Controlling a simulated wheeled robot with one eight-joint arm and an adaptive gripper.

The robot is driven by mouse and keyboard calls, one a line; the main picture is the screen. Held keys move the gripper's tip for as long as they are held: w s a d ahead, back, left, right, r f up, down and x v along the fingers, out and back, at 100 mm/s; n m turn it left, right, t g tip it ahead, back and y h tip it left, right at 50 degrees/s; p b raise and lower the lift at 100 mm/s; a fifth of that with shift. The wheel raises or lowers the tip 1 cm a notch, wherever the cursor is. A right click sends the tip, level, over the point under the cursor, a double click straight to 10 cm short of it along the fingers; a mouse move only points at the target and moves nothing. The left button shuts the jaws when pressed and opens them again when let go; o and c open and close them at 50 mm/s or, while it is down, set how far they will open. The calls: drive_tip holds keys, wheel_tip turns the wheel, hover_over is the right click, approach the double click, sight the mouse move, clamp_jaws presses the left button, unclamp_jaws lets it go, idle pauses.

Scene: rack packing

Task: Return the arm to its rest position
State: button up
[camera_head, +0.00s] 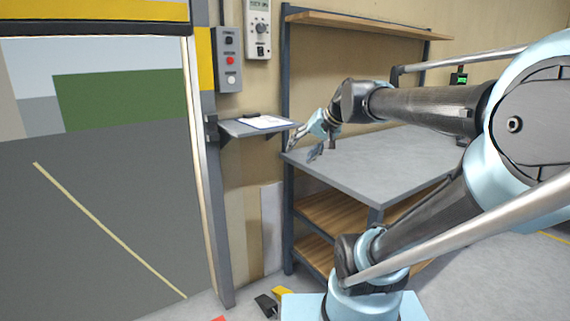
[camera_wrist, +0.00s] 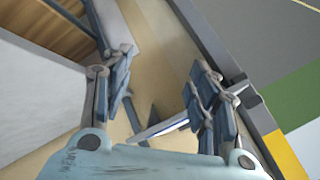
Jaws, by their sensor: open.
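My gripper (camera_head: 304,150) hangs at the end of my outstretched arm, by the left front corner of the grey-topped workbench (camera_head: 375,172). Its fingers are spread apart with nothing between them. In the wrist view my gripper (camera_wrist: 162,85) also shows open and empty, with the tan wall and a post behind it. The arm reaches from the right across the bench to this corner. My light blue arm base stands low at the front.
A small wall shelf (camera_head: 240,128) with a clipboard (camera_head: 264,122) is just left of my gripper. A control box (camera_head: 229,61) and a meter (camera_head: 257,28) hang above it. An open doorway is at left. The visible benchtop is mostly clear, and wooden shelves (camera_head: 330,216) lie below.

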drive_tip(key=s+d+f+g+h, duration=0.2)
drive_tip(key=s+d+f+h, duration=0.1)
drive_tip(key=s+d+f, duration=0.3)
drive_tip(key=s+d+f+n+g+h, duration=0.1)
drive_tip(key=s+d+f+h, duration=0.2)
drive_tip(key=s+d+f, duration=0.4)
drive_tip(key=s+f, duration=0.3)
drive_tip(key=f, duration=0.5)
drive_tip(key=shift+s+d+g, duration=0.15)
drive_tip(key=shift+s+g, duration=0.15)
drive_tip(key=shift+g, duration=0.1)
